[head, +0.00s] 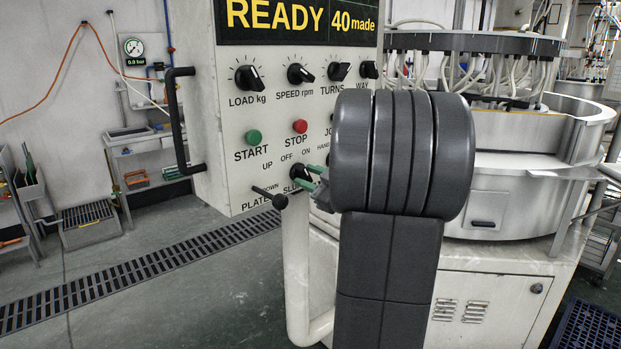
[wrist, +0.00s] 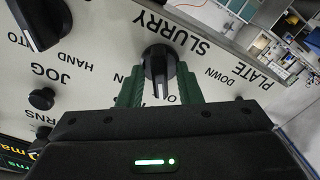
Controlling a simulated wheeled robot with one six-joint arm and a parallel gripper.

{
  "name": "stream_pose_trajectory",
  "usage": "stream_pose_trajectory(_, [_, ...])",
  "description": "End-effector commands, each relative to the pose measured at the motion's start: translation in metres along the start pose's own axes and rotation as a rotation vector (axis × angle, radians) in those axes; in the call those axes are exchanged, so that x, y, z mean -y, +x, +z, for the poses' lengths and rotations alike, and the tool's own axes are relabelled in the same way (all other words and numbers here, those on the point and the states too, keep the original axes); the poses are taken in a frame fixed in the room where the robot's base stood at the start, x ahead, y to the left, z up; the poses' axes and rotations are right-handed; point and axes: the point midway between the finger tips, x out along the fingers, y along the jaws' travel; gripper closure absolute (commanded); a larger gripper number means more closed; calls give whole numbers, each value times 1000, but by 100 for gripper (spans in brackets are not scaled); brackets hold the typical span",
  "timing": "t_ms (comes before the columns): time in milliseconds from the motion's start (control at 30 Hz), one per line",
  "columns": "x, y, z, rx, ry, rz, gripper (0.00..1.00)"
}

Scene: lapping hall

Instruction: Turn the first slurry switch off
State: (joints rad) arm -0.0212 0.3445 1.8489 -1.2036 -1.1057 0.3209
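The slurry switch (wrist: 158,60) is a black rotary knob under the OFF and ON labels (head: 296,155) on the machine's panel. It also shows, partly covered, in the head view (head: 299,173).
The black plate lever (head: 270,197) sticks out just left of the slurry switch. Green START (head: 253,136) and red STOP (head: 300,126) buttons sit above. A black handle (head: 180,120) juts from the panel's left side.

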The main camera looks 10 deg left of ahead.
Motion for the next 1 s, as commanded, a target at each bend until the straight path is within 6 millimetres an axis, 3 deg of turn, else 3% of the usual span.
stream_pose_trajectory(433, [-1, -9, 0, 1, 0, 3, 64])
stream_pose_trajectory(1000, [-1, -106, 1, 2, 0, 4, 64])
